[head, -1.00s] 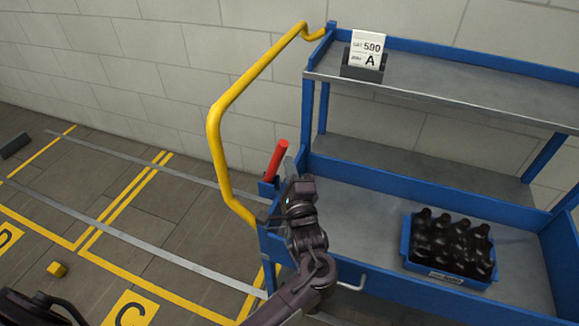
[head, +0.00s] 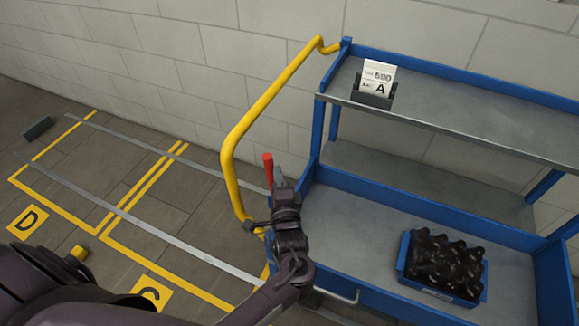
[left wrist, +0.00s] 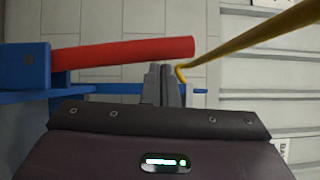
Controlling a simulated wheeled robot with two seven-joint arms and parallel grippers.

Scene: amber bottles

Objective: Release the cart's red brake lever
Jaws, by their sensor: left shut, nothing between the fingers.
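The red brake lever (head: 268,172) stands nearly upright at the left end of the blue cart (head: 325,165), by the yellow handle (head: 231,150). My left gripper (head: 278,174) is shut and empty, just right of the lever; its body hides the lever's lower part. In the left wrist view the lever (left wrist: 125,53) runs across the picture from a blue bracket (left wrist: 25,67) at the left. The shut fingertips (left wrist: 161,70) lie right at its lower edge, nearer its free end; whether they touch I cannot tell for sure. My right gripper is not in view.
A blue crate of dark bottles (head: 443,265) sits on the cart's lower deck. The wall (head: 180,60) is behind. Floor marked with yellow lines and a small yellow block (head: 80,253) lie left.

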